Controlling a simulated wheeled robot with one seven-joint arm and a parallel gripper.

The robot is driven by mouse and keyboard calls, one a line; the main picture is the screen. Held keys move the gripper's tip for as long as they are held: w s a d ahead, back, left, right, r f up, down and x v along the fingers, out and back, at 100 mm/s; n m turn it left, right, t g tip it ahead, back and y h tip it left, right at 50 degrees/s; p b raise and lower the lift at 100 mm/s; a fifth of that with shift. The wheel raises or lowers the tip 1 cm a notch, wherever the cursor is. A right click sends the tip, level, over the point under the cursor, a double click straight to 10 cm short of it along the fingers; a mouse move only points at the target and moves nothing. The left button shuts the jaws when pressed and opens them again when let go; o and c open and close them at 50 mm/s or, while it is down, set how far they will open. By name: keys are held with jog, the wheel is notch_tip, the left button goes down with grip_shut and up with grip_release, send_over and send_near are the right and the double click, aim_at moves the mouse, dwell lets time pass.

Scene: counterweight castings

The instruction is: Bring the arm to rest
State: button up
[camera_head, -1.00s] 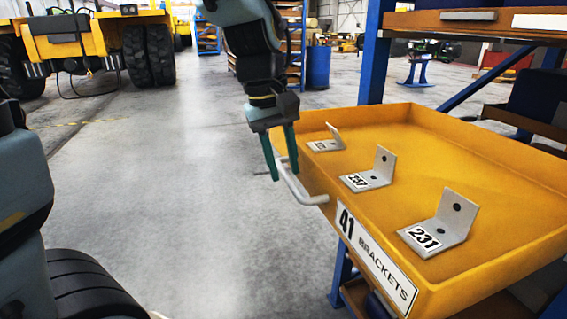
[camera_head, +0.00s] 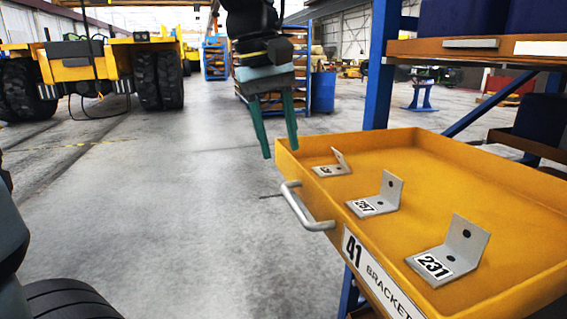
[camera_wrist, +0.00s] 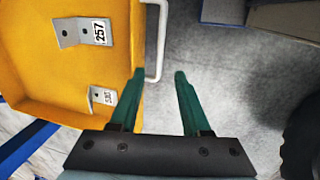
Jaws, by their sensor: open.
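My gripper (camera_head: 279,144) hangs in the air beside the far left corner of the yellow drawer, above the drawer's handle. Its two green fingers are apart with nothing between them. In the wrist view my gripper (camera_wrist: 159,75) points down past the drawer's edge, with grey floor between the fingers. The yellow drawer (camera_head: 440,150) is pulled out, with a silver bar handle (camera_head: 305,210) on its front. The handle also shows in the wrist view (camera_wrist: 158,45), ahead of the fingertips and apart from them.
The drawer, labelled 41 BRACKETS, holds three metal angle brackets: one marked 231 (camera_head: 452,252), one marked 257 (camera_head: 380,196), and a far one (camera_head: 334,166). A blue rack post (camera_head: 379,75) stands behind it. The floor (camera_head: 170,210) to the left is clear.

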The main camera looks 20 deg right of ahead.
jog(key=shift+a+r, duration=0.1)
jog(key=shift+r, duration=0.35)
jog(key=w+a+f+t+y, duration=0.1)
jog(key=w+a+f, duration=0.2)
jog(key=a+f, duration=0.7)
jog(key=w+a+f+y, duration=0.1)
jog(key=w+a+f, duration=0.2)
jog(key=a+f, duration=0.7)
jog(key=a, duration=0.3)
jog(key=shift+w+f+m+t, duration=0.25)
jog(key=shift+f+m+t, duration=0.05)
jog(key=shift+f+t, duration=0.1)
dwell(2.7)
